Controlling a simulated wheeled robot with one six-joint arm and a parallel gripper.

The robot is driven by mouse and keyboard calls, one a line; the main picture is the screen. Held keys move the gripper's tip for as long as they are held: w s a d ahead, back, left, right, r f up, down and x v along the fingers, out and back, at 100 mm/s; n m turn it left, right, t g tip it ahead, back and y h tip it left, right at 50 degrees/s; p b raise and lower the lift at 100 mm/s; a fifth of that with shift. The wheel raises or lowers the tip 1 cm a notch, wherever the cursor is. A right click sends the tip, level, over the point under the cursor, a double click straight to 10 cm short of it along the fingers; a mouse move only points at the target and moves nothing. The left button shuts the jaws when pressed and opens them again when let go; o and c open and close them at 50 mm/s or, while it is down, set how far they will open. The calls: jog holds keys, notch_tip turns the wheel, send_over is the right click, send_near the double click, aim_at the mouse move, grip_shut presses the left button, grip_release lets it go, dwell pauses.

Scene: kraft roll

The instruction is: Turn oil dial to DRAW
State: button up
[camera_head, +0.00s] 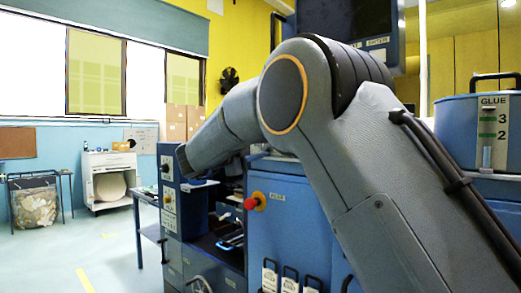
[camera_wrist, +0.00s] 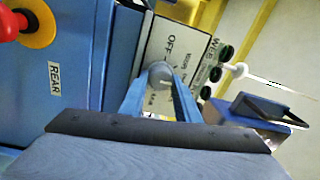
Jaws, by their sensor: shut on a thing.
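A round grey dial (camera_wrist: 160,72) sits on a pale panel (camera_wrist: 158,40) in the wrist view, with a light pointer mark on its face. The word OFF is printed by it; the other lettering around it is too small to read surely, and I cannot make out DRAW. My gripper (camera_wrist: 161,82) has its two blue fingers on either side of the dial and is shut on it. In the head view my arm covers much of the machine, and the dial and fingertips cannot be made out there.
A red knob on a yellow disc (camera_head: 252,202) stands out from the blue cabinet; it also shows in the wrist view (camera_wrist: 35,22). Dark round knobs (camera_wrist: 220,62) and a white-tipped lever (camera_wrist: 240,70) lie right of the dial. A blue GLUE tank (camera_head: 457,120) stands at right. Floor at left is open.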

jog(key=o, duration=1)
jog(key=shift+o, duration=0.2)
jog(key=shift+f, duration=0.15)
jog(key=shift+p, duration=0.3)
